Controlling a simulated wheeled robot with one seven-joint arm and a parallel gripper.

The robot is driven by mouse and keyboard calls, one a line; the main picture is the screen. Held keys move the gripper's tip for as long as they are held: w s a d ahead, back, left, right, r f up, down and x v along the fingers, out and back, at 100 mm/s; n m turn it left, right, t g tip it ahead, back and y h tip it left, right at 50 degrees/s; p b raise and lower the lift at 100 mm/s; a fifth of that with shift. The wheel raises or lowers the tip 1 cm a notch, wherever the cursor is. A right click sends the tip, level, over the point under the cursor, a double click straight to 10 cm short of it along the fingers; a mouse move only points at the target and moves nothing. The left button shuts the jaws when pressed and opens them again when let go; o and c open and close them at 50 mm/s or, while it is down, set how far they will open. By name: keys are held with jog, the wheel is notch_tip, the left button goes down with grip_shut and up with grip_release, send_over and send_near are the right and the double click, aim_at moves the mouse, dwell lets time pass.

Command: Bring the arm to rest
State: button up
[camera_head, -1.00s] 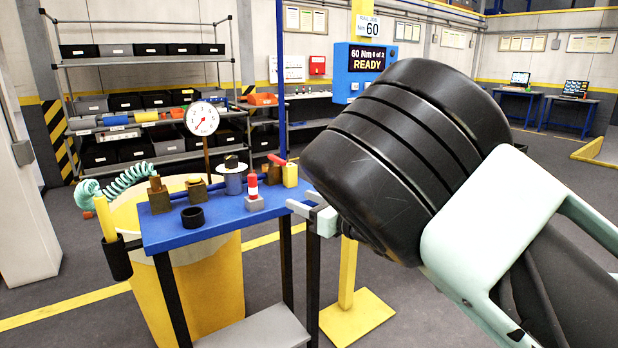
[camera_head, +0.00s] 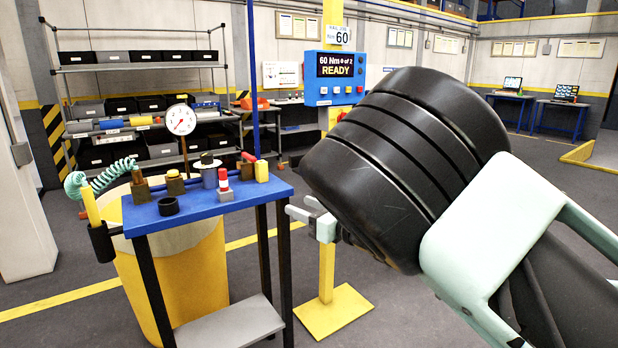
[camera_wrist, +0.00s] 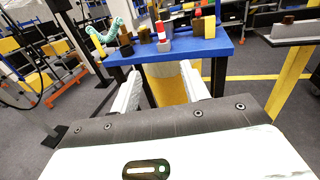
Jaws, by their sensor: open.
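My arm (camera_head: 395,160) fills the right of the head view, with its large black joint in front. My gripper (camera_head: 312,220) shows partly past that joint, just right of the blue-topped table (camera_head: 220,205). In the wrist view my gripper (camera_wrist: 163,92) has its two pale fingers spread apart. Nothing is held between them. The table (camera_wrist: 225,47) lies beyond the fingertips, with the yellow drum (camera_wrist: 170,90) seen under it.
The table carries a dial gauge (camera_head: 180,120), a black ring (camera_head: 168,206), a red-and-white piece (camera_head: 223,185) and several small parts. A yellow stand (camera_head: 330,310) is right of the table. Shelves (camera_head: 140,65) and a blue READY display (camera_head: 335,75) stand behind. Floor is clear at front left.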

jog(key=s+d+f+m+h+p, duration=0.1)
jog(key=d+m+h, duration=0.3)
jog(key=m, duration=0.4)
jog(key=d+f+m+h+p, duration=0.1)
jog(key=d+m+h+p, duration=0.2)
jog(key=m, duration=0.5)
jog(key=s+d+r+m+g+h+p, duration=0.1)
jog(key=s+m+g, duration=0.3)
jog(key=s, duration=0.9)
jog(key=s+d+r+m+g+h+p, duration=0.1)
jog(key=s+d+r+m+g+h, duration=0.2)
jog(key=s+m, duration=0.7)
jog(key=s+d+r+m+g+h+p, duration=0.2)
jog(key=s+m, duration=0.6)
jog(key=s, duration=0.8)
jog(key=d+g, duration=0.2)
jog(key=shift+g, duration=0.4)
jog(key=shift+d, duration=0.1)
